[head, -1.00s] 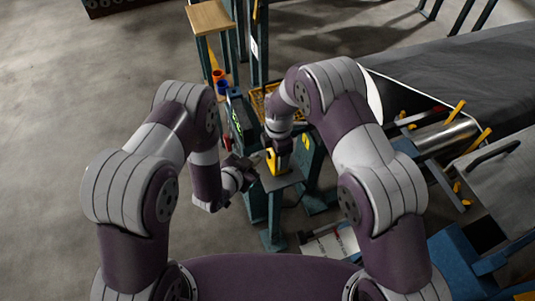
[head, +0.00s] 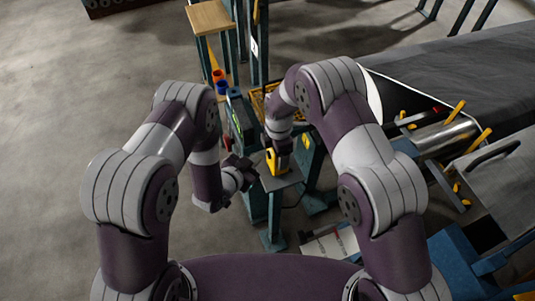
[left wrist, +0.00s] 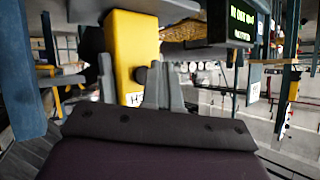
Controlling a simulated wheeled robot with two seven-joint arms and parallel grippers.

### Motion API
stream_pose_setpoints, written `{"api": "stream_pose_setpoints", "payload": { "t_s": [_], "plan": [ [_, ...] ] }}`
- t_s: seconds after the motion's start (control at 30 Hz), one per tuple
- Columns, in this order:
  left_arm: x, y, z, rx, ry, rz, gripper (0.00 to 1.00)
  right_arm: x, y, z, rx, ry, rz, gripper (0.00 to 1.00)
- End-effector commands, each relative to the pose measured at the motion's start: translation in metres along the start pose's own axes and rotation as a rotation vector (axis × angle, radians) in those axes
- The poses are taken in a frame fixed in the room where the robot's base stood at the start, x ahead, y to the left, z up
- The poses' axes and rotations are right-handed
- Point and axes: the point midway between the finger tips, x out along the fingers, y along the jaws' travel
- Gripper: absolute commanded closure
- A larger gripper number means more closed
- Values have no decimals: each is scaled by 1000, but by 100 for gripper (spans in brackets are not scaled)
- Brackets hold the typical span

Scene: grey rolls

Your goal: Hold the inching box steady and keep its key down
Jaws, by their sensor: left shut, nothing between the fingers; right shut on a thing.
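The yellow inching box (head: 271,161) is on a small grey stand plate (head: 281,182) in the head view. My right gripper (head: 282,158) is shut on the box, coming down from above. My left gripper (head: 253,171) is shut and empty, just left of the box. In the left wrist view the box (left wrist: 131,45) is large and close, with a round black key (left wrist: 141,74) on its face. The left fingertips (left wrist: 160,70) are right beside the key. I cannot tell whether they touch or press it.
A dark display (left wrist: 241,24) with green text stands beyond the box. Behind are a wooden-topped stand (head: 208,17) and orange and blue cups (head: 221,82). A conveyor belt (head: 460,70) and roller (head: 447,130) lie to the right. The floor at left is clear.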

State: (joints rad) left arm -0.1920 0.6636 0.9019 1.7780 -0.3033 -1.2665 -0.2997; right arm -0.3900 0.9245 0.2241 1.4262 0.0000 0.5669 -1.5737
Motion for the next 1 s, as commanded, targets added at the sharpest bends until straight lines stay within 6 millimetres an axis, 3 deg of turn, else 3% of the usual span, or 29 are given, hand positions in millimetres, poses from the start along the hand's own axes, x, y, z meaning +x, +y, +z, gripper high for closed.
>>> {"api": "stream_pose_setpoints", "payload": {
  "t_s": [1.0],
  "plan": [
    [6,5,-5,0,0,0,100,0,0,0,0,0,1,68]
  ]
}}
